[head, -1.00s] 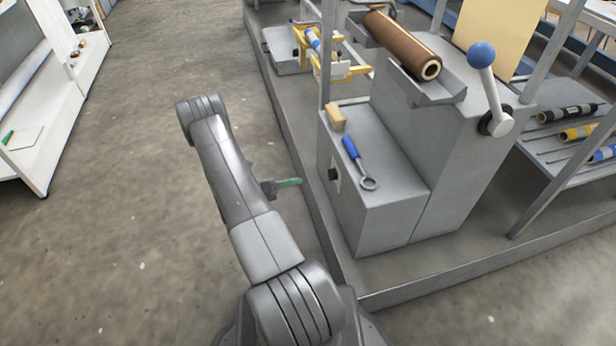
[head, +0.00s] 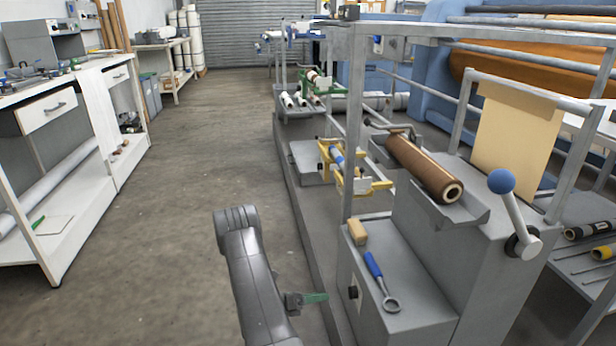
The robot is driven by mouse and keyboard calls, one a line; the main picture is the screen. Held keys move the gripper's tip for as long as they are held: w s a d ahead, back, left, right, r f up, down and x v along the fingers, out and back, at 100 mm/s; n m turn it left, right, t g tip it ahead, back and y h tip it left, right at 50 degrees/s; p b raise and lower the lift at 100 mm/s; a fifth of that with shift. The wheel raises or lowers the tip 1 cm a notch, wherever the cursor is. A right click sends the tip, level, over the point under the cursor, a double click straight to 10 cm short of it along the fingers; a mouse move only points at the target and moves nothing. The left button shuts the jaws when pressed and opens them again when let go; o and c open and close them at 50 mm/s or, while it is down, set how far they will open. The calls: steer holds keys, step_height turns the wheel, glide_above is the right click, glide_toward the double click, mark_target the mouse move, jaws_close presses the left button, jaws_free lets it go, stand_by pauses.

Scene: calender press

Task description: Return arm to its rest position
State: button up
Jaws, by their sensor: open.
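My arm (head: 250,275) shows at the bottom middle, over the floor to the left of the press's grey plinth. Its bent upper end is on the left and its lower part runs out of the picture. My gripper (head: 312,298) shows only in part, as a dark piece with a green finger pointing right from beside the arm link. The rest of it is hidden behind the arm. I see nothing held at the green finger. It is left of the grey cabinet, apparently apart from it.
A blue-handled ring tool (head: 380,280) and a tan block (head: 357,232) lie on the low grey cabinet (head: 410,318). A brown roll (head: 425,168) and a blue-knobbed lever (head: 502,182) are above. A white bench (head: 75,225) stands left. The aisle floor (head: 190,170) is clear.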

mark_target(349, 294)
steer(key=w+d+b, duration=0.1)
steer(key=d, duration=0.8)
steer(key=shift+w, duration=0.35)
steer(key=s+a+p, duration=0.2)
steer(key=s+a, duration=0.1)
steer(key=a, duration=1.1)
steer(key=w+d+m+b, duration=0.2)
steer(key=d+m+b, duration=0.1)
steer(key=d+m, duration=1.1)
steer(key=shift+w+m+b, duration=0.3)
steer(key=shift+m, duration=1.6)
steer(key=shift+d, duration=0.1)
